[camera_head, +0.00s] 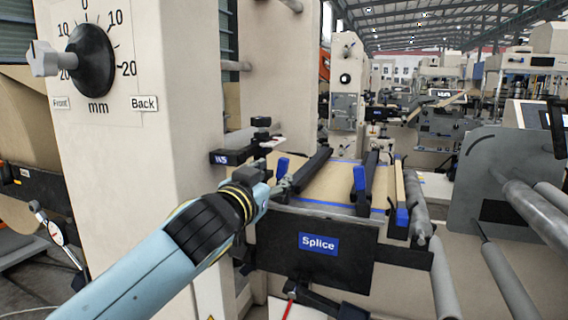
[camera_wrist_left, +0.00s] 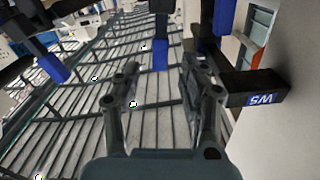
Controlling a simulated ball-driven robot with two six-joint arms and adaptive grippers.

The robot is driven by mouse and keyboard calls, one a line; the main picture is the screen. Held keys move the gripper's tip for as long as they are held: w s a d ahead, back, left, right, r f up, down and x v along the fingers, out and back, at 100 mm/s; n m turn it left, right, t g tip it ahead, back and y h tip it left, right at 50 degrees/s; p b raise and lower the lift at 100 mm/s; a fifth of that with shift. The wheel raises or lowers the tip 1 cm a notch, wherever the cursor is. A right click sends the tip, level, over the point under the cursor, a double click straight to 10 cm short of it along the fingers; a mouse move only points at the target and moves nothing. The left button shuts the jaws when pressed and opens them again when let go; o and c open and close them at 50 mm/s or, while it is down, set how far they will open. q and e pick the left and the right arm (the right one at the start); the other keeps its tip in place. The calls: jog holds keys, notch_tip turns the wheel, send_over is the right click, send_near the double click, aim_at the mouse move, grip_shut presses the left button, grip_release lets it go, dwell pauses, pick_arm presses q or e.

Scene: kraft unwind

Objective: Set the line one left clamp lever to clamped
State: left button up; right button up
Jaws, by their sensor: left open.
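The splice table (camera_head: 330,190) carries black clamp bars with blue levers. The left blue lever (camera_head: 282,167) stands upright at the near end of the left bar (camera_head: 312,168). My left gripper (camera_head: 280,184) is right beside this lever, partly overlapping its lower part. In the left wrist view my left gripper (camera_wrist_left: 158,75) is open, with a blue lever (camera_wrist_left: 161,45) just ahead, in line with the gap between its fingers. I cannot tell whether the fingers touch it. My right gripper is not in view.
A black block marked WS (camera_head: 222,158) juts out left of the gripper; it also shows close to the right finger in the left wrist view (camera_wrist_left: 258,98). The Splice panel (camera_head: 318,243) hangs in front. Grey rollers (camera_head: 535,210) stand to the right, a tall beige frame (camera_head: 150,170) to the left.

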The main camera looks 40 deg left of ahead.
aim_at(281, 170)
pick_arm(q)
jog(key=p+x, duration=0.1)
jog(key=x, duration=0.5)
jog(key=shift+w+a+f, duration=0.1)
jog(key=shift+w, duration=0.1)
grip_shut()
